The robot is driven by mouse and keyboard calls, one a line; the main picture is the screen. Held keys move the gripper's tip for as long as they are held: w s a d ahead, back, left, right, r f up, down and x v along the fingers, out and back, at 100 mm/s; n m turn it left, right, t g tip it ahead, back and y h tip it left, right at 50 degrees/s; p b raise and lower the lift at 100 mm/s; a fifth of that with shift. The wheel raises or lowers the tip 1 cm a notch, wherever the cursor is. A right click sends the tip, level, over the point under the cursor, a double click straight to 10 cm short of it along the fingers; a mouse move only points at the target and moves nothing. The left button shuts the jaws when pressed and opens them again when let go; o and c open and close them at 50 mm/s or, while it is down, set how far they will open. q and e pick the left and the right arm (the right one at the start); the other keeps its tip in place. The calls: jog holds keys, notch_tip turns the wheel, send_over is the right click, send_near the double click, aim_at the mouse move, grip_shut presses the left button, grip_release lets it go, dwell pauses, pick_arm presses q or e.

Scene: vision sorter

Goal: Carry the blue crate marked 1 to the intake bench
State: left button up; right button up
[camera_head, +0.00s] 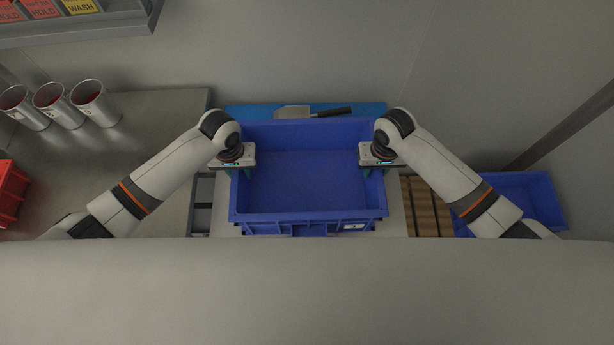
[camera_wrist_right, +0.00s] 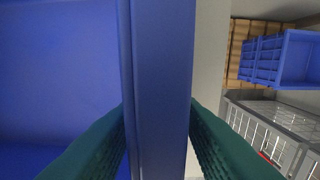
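The blue crate marked 1 (camera_head: 308,215) is in the middle of the head view, upright and seemingly empty, with a small white label on its near wall. My left gripper (camera_head: 238,172) is at the top of its left wall; its fingers are too small to show whether they press on it. My right gripper (camera_head: 378,170) is at the right wall. In the right wrist view, its green fingers (camera_wrist_right: 158,105) lie against both sides of the blue crate wall (camera_wrist_right: 160,60). I cannot tell whether the crate is lifted or resting.
A blue surface with a flat-bladed tool (camera_head: 293,112) lies behind the crate. A steel table (camera_head: 150,110) with metal cups (camera_head: 92,102) is at left, with a red bin (camera_head: 10,190) at the edge. Another blue crate (camera_head: 545,200) and wooden slats (camera_head: 428,208) are at right.

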pick_arm(q)
grip_shut()
pick_arm(e)
grip_shut()
pick_arm(q)
jog(key=shift+r, duration=0.1)
pick_arm(e)
jog(key=shift+r, duration=0.15)
